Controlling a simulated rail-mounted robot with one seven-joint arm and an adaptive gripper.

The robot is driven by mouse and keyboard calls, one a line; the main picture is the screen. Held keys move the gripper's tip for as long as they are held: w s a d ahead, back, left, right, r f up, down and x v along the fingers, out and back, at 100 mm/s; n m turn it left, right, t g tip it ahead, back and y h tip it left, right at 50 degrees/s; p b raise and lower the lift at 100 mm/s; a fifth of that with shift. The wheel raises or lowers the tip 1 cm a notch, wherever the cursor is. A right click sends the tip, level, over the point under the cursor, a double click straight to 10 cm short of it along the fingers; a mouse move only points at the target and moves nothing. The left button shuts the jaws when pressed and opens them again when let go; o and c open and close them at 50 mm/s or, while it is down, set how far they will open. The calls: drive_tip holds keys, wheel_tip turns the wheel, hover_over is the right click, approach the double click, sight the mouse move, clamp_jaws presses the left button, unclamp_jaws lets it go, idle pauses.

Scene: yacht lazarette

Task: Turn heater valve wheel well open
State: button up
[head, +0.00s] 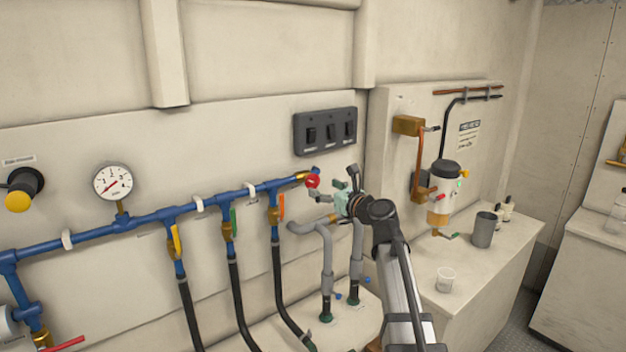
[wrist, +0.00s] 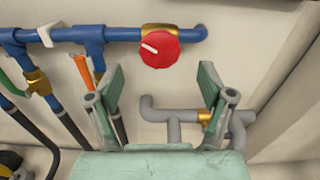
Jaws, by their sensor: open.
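A round red valve wheel (head: 312,181) with a white mark sits at the right end of the blue pipe in the head view. In the wrist view the red wheel (wrist: 159,46) is at the upper middle, its white mark pointing to the upper left. A brass fitting (wrist: 158,27) shows behind its top edge. My gripper (head: 330,190) is just right of the wheel in the head view. In the wrist view my gripper (wrist: 165,90) has its two green fingers spread wide, with nothing between them. The wheel lies beyond the fingertips, apart from both.
The blue pipe (head: 150,219) carries several levered branch valves left of the wheel. Grey pipes (head: 326,255) run below my gripper. A black switch panel (head: 325,131) is above. A cup (head: 445,280) stands on the bench at right.

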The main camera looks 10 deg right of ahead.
sight(315, 183)
drive_tip(key=p+x, duration=0.1)
drive_tip(key=x, duration=0.5)
drive_tip(key=c, duration=1.2)
